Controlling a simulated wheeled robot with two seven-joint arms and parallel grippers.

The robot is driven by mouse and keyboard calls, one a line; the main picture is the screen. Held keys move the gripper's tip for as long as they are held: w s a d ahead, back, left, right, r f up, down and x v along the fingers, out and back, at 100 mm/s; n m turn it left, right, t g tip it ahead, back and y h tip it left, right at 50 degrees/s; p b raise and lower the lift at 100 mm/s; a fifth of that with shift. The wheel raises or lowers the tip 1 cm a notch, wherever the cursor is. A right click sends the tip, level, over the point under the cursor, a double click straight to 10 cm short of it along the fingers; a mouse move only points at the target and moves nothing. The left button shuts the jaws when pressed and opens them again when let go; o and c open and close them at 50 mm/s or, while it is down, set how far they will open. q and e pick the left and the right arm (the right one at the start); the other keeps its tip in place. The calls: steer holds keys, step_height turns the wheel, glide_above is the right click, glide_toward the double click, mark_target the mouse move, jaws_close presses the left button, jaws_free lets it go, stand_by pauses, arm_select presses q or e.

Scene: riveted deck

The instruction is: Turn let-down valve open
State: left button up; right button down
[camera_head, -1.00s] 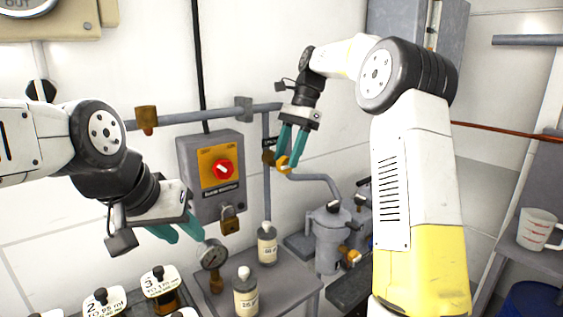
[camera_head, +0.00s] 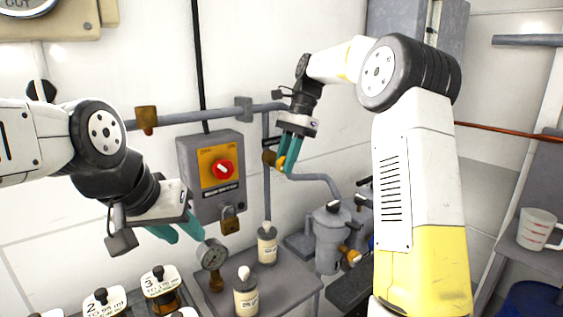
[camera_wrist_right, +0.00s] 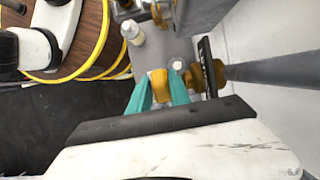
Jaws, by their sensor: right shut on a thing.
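The let-down valve is on the vertical grey pipe in the head view, with a brass body (camera_head: 268,157) and a small orange-yellow handle (camera_head: 281,163). My right gripper (camera_head: 286,165) has its teal fingers shut on the handle. The right wrist view shows the orange handle (camera_wrist_right: 159,86) between the fingertips, the brass body (camera_wrist_right: 195,82) beside it and a dark label plate (camera_wrist_right: 207,66) edge-on. My left gripper (camera_head: 180,236) is at lower left, its fingers apart and empty, near a round gauge (camera_head: 212,254).
A grey switch box (camera_head: 212,178) with a red knob and padlock is on the wall between the grippers. White bottles (camera_head: 267,246) stand on a grey bench (camera_head: 284,284). A grey pot (camera_head: 328,236) stands right of them, below the right gripper.

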steer(key=t+h, duration=0.2)
steer(key=h, duration=0.1)
steer(key=shift+s+a, duration=0.15)
steer(key=shift+a, duration=0.1)
steer(key=shift+f+t+h, duration=0.1)
steer(key=shift+t+h, duration=0.7)
steer(key=shift+h, duration=0.4)
steer(key=c, duration=1.2)
jaws_free()
step_height(320, 180, up, 8)
steer(key=s+a, duration=0.1)
steer(key=shift+a+f, duration=0.2)
steer(key=shift+a, duration=0.1)
